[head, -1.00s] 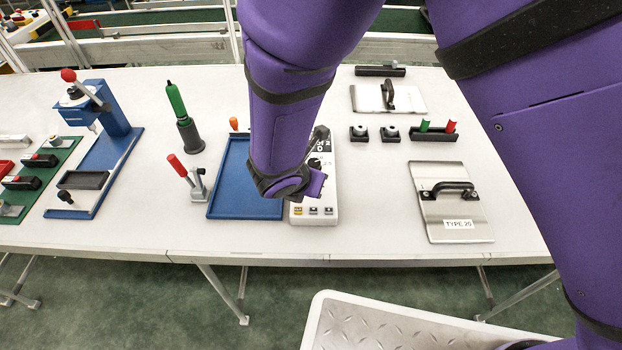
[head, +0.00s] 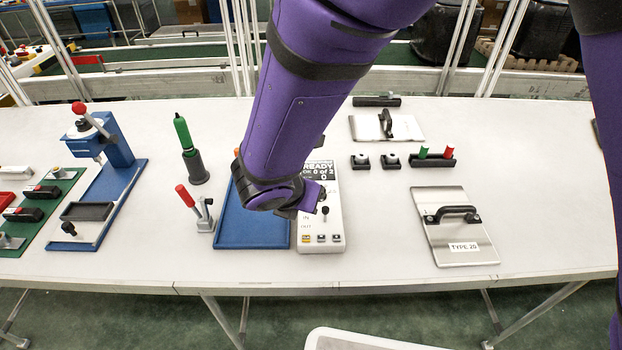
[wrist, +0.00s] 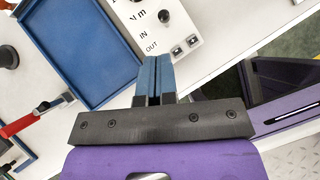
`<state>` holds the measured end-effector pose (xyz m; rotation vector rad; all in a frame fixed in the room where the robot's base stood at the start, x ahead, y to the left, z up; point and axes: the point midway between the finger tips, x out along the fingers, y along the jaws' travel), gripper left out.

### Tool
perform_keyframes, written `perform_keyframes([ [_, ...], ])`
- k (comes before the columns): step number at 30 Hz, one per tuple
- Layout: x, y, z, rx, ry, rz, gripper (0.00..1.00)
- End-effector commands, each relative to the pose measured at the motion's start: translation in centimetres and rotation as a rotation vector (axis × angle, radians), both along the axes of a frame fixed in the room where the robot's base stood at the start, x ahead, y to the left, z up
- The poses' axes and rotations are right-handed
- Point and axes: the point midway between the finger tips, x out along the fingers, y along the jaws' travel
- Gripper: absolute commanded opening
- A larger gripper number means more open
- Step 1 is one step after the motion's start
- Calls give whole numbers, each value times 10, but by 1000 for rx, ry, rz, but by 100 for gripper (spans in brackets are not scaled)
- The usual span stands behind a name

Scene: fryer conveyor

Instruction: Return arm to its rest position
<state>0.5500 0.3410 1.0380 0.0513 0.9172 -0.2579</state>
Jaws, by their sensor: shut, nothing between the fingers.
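My purple arm reaches down over the middle of the table in the head view and hides part of the blue tray (head: 252,233). My gripper (wrist: 157,62) shows in the wrist view, with its two blue fingers shut together and nothing between them. In that view it hangs near the table's front edge, beside the white control box (wrist: 170,30) and the blue tray (wrist: 85,50). In the head view the control box (head: 320,225) has a display reading READY and 0 of 2. My arm covers part of its left side.
A red-handled clamp (head: 203,212) and a green-handled tool (head: 188,150) stand left of the tray. A blue press (head: 110,150) is farther left. A metal plate marked TYPE 20 (head: 445,235) lies to the right. The table between box and plate is clear.

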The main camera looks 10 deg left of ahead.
Motion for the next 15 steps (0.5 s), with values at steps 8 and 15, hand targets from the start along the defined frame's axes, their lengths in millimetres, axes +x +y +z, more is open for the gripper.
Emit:
perform_keyframes([
  [8,3,-4,4,10,-1,-20,0],
  [15,34,-60,58,166,-20,-317,0],
])
